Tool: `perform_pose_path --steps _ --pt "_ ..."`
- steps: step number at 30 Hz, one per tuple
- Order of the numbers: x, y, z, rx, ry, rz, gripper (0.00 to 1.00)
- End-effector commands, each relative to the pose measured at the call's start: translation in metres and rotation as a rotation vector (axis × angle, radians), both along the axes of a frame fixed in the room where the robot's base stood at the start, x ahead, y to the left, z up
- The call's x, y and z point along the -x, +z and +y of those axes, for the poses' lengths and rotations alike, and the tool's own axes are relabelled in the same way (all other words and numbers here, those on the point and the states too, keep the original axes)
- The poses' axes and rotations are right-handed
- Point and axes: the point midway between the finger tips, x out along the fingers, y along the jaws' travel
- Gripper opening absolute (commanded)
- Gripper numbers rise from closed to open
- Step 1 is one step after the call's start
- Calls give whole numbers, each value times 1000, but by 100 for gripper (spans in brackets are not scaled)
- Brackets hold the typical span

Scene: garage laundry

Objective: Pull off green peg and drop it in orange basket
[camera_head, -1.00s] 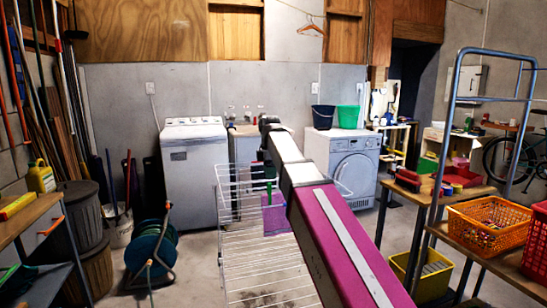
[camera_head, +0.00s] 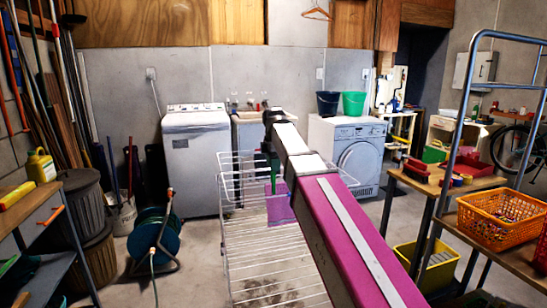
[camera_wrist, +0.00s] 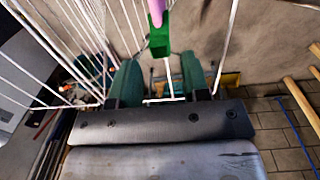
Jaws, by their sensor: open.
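The green peg (camera_wrist: 160,38) shows at the top middle of the wrist view, at the end of a pink-purple strip. My gripper (camera_wrist: 160,86) is open, its two dark green fingers apart with no object between them. The peg appears just beyond the fingertips, roughly in line with the gap. In the head view, a purple cloth (camera_head: 281,208) hangs at the white wire drying rack (camera_head: 262,262), partly hidden by my arm. The orange basket (camera_head: 482,233) stands on the bench at the right, with small colourful items inside.
White wires of the rack surround my gripper in the wrist view. A blue metal frame (camera_head: 452,150) rises beside the basket. A yellow crate (camera_head: 435,268) stands below the bench. A hose reel (camera_head: 155,235) is on the floor at left.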

Motion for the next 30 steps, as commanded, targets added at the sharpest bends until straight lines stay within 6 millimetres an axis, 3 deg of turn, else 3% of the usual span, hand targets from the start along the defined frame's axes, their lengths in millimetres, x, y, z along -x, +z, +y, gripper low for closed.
perform_pose_path --steps 13,27,28,30 --pt "-1 -41 0 0 0 0 43" --pt "-2 -48 0 0 0 -1 43" --pt "-2 -48 0 0 0 -1 39" --pt "-2 -48 0 0 0 -1 16"
